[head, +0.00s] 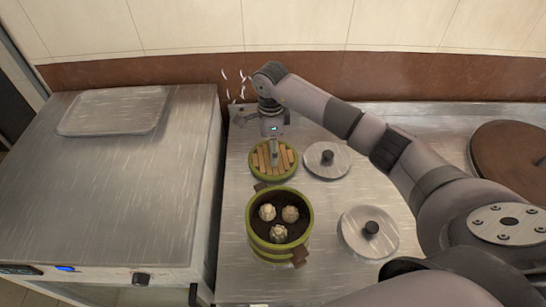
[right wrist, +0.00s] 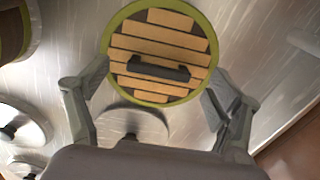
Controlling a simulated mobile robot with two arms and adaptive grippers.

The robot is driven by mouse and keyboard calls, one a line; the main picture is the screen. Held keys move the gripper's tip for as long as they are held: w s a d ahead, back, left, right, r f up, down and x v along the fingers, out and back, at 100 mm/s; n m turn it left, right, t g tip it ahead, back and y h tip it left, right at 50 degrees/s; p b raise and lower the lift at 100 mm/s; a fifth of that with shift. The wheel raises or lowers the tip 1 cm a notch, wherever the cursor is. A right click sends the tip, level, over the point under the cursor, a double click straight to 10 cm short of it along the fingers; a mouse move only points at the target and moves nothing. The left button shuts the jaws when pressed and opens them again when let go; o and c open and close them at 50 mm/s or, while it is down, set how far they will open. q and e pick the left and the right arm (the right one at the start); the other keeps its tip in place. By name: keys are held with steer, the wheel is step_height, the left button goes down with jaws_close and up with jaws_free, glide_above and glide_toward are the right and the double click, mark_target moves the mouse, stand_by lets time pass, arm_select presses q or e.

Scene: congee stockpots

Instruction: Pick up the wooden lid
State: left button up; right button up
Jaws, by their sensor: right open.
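The wooden lid (head: 260,160) is round, with light slats and a green rim. It lies on the steel counter behind the steamer basket. In the right wrist view the lid (right wrist: 155,42) shows a dark bar handle (right wrist: 158,70) across its middle. My right gripper (head: 274,157) is above the lid, pointing down, and hides part of it in the head view. In the right wrist view its two fingers (right wrist: 158,98) are spread wide on either side of the lid, with nothing between them gripped. I cannot tell the exact height gap. My left gripper is not in view.
A green steamer basket (head: 252,214) with three buns stands just in front of the lid. Metal lids with black knobs lie to the right (head: 318,167) and front right (head: 352,238). A brown round board (head: 505,150) is far right. A steel cabinet with a tray (head: 115,110) is left.

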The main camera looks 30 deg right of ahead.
step_height(320, 180, down, 2)
steer(key=c, duration=1.3)
steer(key=shift+r, duration=0.15)
